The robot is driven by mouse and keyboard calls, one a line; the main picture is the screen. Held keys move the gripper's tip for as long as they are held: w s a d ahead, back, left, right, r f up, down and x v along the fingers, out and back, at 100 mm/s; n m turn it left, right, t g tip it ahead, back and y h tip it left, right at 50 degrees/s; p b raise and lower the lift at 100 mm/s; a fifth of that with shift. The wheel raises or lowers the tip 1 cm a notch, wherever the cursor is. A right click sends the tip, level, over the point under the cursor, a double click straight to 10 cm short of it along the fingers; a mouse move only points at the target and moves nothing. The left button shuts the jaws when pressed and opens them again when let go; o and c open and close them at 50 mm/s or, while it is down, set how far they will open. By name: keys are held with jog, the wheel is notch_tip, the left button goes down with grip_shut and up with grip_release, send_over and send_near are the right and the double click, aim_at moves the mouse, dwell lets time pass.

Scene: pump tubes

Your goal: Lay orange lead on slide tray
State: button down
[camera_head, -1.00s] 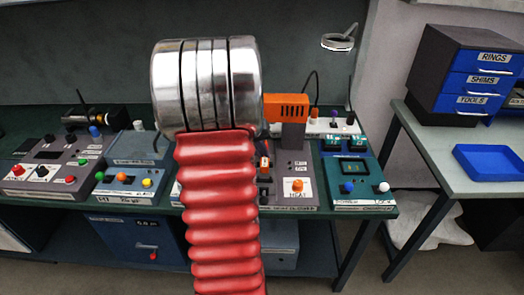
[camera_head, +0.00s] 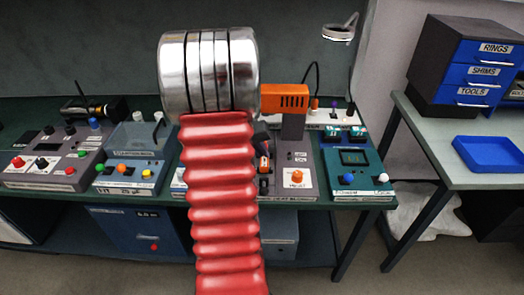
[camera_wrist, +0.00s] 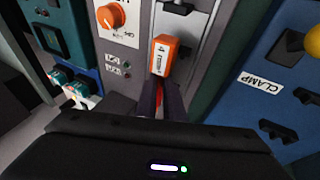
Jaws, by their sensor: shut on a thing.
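The orange lead (camera_wrist: 162,58) shows in the wrist view as a small orange block with a white label. My gripper (camera_wrist: 165,88) has its dark fingers closed at the lower end of it, over a grey panel. In the head view the orange lead (camera_head: 264,164) is a small patch just right of my red ribbed arm, which hides most of my gripper. A light metal part (camera_wrist: 180,22) lies just beyond the lead in the wrist view. I cannot tell whether the lead touches it, or whether it is the slide tray.
The grey panel carries an orange HEAT knob (camera_head: 297,176). A blue CLAMP panel (camera_wrist: 275,100) is on the right in the wrist view. An orange device (camera_head: 284,98) stands behind on the bench. A side table holds drawers (camera_head: 475,65) and an open blue tray (camera_head: 490,153).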

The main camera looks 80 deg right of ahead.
jog(key=shift+f, duration=0.5)
dwell(0.3)
jog(key=c, duration=1.8)
grip_release()
jog(key=shift+r, duration=0.1)
jog(key=v, duration=1.3)
jog(key=shift+r, duration=0.2)
jog(key=shift+w+a, duration=0.1)
jog(key=shift+w, duration=0.05)
